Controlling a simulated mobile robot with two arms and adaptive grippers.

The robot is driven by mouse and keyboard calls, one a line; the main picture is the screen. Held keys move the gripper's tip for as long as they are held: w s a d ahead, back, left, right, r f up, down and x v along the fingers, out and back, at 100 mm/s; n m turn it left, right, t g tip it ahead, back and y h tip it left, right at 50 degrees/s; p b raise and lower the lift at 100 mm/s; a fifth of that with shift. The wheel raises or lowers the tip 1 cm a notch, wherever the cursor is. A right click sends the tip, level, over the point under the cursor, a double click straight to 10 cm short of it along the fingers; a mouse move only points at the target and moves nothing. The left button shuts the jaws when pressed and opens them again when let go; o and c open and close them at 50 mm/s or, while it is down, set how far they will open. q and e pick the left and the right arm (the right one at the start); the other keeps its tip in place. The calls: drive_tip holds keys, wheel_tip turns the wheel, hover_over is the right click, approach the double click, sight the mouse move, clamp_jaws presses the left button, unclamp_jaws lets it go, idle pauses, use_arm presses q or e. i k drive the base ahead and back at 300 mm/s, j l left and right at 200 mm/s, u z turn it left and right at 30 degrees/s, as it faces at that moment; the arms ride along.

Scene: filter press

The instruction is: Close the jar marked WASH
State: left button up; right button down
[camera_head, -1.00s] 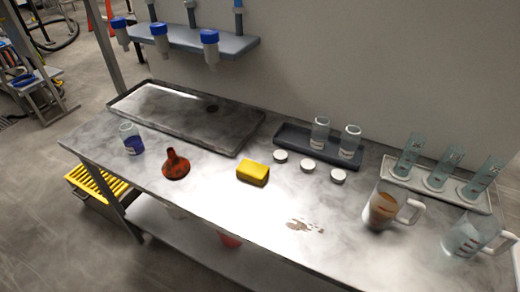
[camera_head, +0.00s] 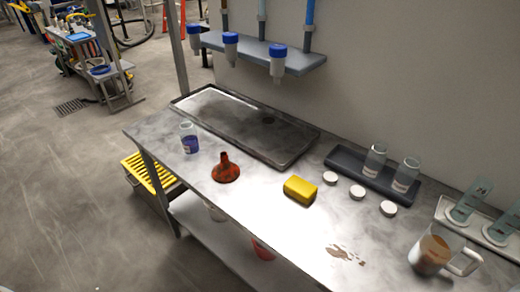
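An open jar with blue-purple contents (camera_head: 190,144) and a small label stands at the left end of the bench. Two clear glass jars, the left one (camera_head: 375,162) and the right one (camera_head: 405,177), stand upright in a dark tray (camera_head: 341,157) at the right; both look uncapped and carry small labels. I cannot read which jar is marked WASH. Three round white lids lie flat in a row in front of the tray: left (camera_head: 330,177), middle (camera_head: 357,192) and right (camera_head: 388,208). Neither of my grippers is in view.
A red funnel (camera_head: 226,170), a yellow sponge (camera_head: 300,190) and a brown spill (camera_head: 340,252) are on the bench. A jug of brown liquid (camera_head: 431,252) stands at the right. A shallow metal basin (camera_head: 215,102) lies at the back, below a shelf (camera_head: 307,66) holding blue-capped tubes.

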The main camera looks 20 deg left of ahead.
sight(187, 132)
drive_tip(key=i+j+z, duration=0.25)
drive_tip(key=j, duration=0.3)
drive_tip(key=j+z, duration=0.25)
drive_tip(key=j, duration=0.3)
drive_tip(key=j+z, duration=0.25)
drive_tip(key=j, duration=0.35)
drive_tip(key=i, duration=0.05)
